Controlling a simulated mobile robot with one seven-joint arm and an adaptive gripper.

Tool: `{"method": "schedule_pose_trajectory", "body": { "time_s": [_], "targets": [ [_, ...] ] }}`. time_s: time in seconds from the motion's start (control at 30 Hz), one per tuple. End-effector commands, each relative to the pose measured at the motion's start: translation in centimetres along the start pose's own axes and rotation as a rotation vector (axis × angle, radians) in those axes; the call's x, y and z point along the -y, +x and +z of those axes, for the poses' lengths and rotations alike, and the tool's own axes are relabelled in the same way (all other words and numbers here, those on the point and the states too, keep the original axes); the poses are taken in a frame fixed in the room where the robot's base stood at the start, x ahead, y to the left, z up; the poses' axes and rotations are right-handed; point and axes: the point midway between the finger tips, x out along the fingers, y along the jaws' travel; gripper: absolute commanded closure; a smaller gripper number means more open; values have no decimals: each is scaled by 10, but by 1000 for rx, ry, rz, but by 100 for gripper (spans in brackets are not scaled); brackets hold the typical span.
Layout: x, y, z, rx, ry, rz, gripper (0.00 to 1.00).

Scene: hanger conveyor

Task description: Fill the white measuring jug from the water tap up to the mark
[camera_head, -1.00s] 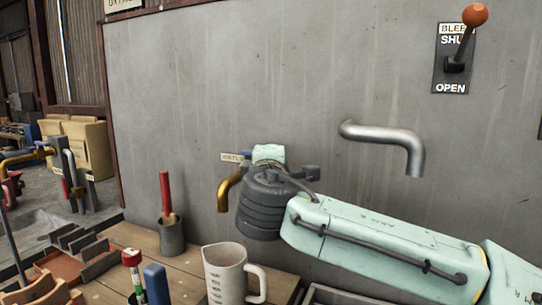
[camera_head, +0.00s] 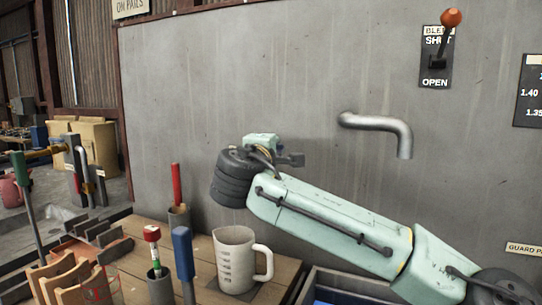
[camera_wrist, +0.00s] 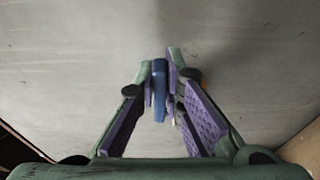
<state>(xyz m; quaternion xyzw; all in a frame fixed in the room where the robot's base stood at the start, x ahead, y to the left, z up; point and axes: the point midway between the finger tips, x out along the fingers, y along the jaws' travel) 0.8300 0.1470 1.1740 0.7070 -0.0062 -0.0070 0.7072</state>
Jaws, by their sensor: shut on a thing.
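The white measuring jug (camera_head: 237,262) stands upright on the wooden bench in the head view, its handle to the right and dark marks on its side. Its water level cannot be seen. My gripper (camera_wrist: 163,80) is shut on a narrow blue lever (camera_wrist: 159,92) in front of the grey wall in the wrist view. The lever looks like the water tap's, but the tap itself is hidden behind my wrist in the head view. My gripper's fingers are hidden there too.
A steel spout (camera_head: 383,127) and a red-knobbed bleed lever (camera_head: 440,48) are on the wall at right. A dark pot with a red-handled tool (camera_head: 177,185), a blue-handled tool (camera_head: 183,255) and a wooden rack (camera_head: 75,284) stand left of the jug.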

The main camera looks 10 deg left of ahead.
Motion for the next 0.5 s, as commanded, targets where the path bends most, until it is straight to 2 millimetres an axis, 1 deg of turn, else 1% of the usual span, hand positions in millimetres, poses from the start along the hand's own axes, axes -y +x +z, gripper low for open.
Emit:
{"method": "schedule_pose_trajectory", "body": {
  "time_s": [0.03, 0.2, 0.5],
  "targets": [
    [1, -3, -3, 30, 3, 6, 100],
    [-1, -3, -1, 115, 2, 4, 100],
    [-2, -4, 0, 130, 1, 4, 100]
  ]
}}
